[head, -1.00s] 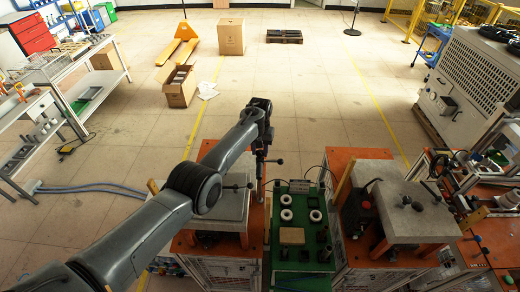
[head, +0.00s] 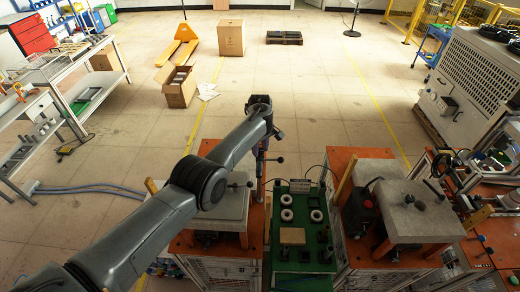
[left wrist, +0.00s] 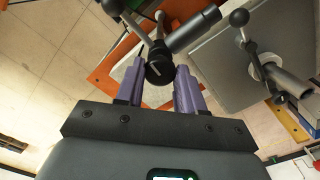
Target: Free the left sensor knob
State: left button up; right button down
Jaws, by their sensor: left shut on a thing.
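The sensor knob (left wrist: 158,70) is a dark round cap on a dark rod, seen in the left wrist view. My left gripper (left wrist: 160,80) has its two purple fingers on either side of this knob and is shut on it. A bar with a black ball end (left wrist: 112,6) and a grey cylinder (left wrist: 195,28) lie just beyond the knob. In the head view my left gripper (head: 261,158) is at the left station, by the inner edge of its grey block, largely hidden by my wrist. My right gripper is in neither view.
The left grey block (head: 222,207) on its orange base carries a ball-ended lever (head: 240,185). A green board (head: 290,255) with white rings lies between it and the right station's grey block (head: 420,215).

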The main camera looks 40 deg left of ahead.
aim_at(260, 150)
pick_arm(q)
jog(key=shift+n, duration=0.7)
jog(key=o, duration=1)
jog(key=shift+o, duration=0.2)
jog(key=shift+r, duration=0.55)
notch_tip(260, 150, up, 10)
jog(key=shift+f+b, duration=0.15)
jog(key=shift+b, duration=0.15)
